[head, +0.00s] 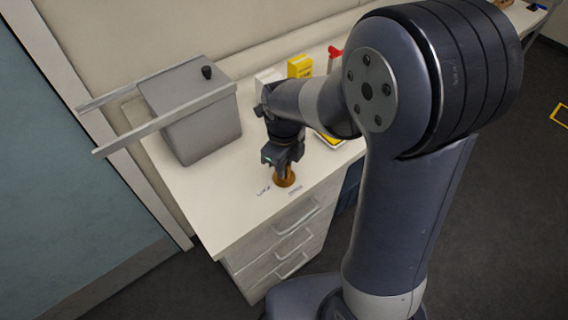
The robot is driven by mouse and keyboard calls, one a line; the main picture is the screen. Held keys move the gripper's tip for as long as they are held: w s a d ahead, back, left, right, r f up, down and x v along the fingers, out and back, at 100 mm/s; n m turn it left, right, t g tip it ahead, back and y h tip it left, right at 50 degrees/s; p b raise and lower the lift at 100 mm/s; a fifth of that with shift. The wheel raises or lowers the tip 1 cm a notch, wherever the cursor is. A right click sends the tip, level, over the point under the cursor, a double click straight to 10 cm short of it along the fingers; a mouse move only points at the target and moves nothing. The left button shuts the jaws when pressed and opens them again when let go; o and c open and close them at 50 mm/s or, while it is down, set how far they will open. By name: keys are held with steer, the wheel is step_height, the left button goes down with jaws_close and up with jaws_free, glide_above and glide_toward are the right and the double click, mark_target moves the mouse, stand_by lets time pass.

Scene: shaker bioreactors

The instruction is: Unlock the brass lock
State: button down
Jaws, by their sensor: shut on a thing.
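A brass-coloured round piece (285,181), which I take for the brass lock, stands on the white countertop near its front edge. My gripper (283,171) points down onto it from above and is shut on its upper part. The fingers and the arm hide the top of the piece, so I cannot tell what exactly lies between the fingertips.
A grey box (203,135) with a black knob and two long rails stands left on the counter (225,215). Yellow boxes (299,66) and a red item (335,53) stand behind my arm. White drawers (285,245) are below. The counter's front left is clear.

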steer(key=shift+s+f, duration=0.2)
steer(key=shift+f, duration=0.05)
steer(key=m, duration=0.4)
steer(key=c, duration=1.3)
jaws_free()
steer(key=shift+d, duration=0.1)
steer(key=shift+c, duration=0.2)
steer(key=shift+w, duration=0.1)
steer(key=shift+w+r, duration=0.1)
steer(key=shift+r, duration=0.2)
step_height(320, 180, up, 10)
steer(key=shift+r, duration=0.2)
steer(key=shift+f, duration=0.15)
